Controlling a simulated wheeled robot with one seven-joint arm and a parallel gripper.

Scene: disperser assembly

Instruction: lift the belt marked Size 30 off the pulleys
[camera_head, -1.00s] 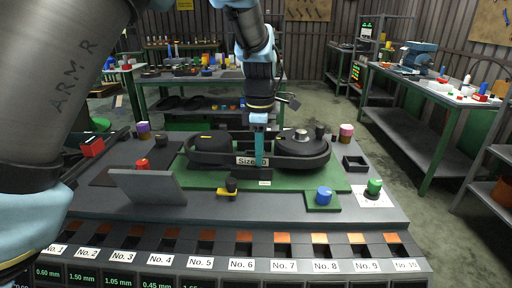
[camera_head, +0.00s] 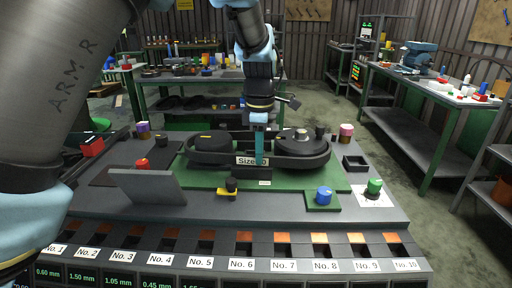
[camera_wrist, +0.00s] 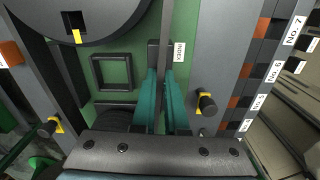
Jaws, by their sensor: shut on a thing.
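The black belt (camera_head: 318,160) loops around the left pulley (camera_head: 212,144) and the right pulley (camera_head: 303,146) on the green plate. Its white "Size 30" label (camera_head: 246,161) faces the front and is partly covered by my finger. My gripper (camera_head: 258,152) points down at the front run of the belt, between the two pulleys, and is shut on it. In the wrist view, my teal fingers (camera_wrist: 165,110) pinch a thin dark strip of belt (camera_wrist: 165,45). A grey pulley with a yellow mark (camera_wrist: 85,15) is at the upper left. I cannot tell whether the belt has any lift.
A yellow-based black knob (camera_head: 230,187), a blue knob (camera_head: 324,195) and a green knob (camera_head: 374,187) stand in front of the pulleys. A grey slanted panel (camera_head: 147,187) is at front left. Numbered slots line the front edge. An open black square holder (camera_head: 355,163) is at the right.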

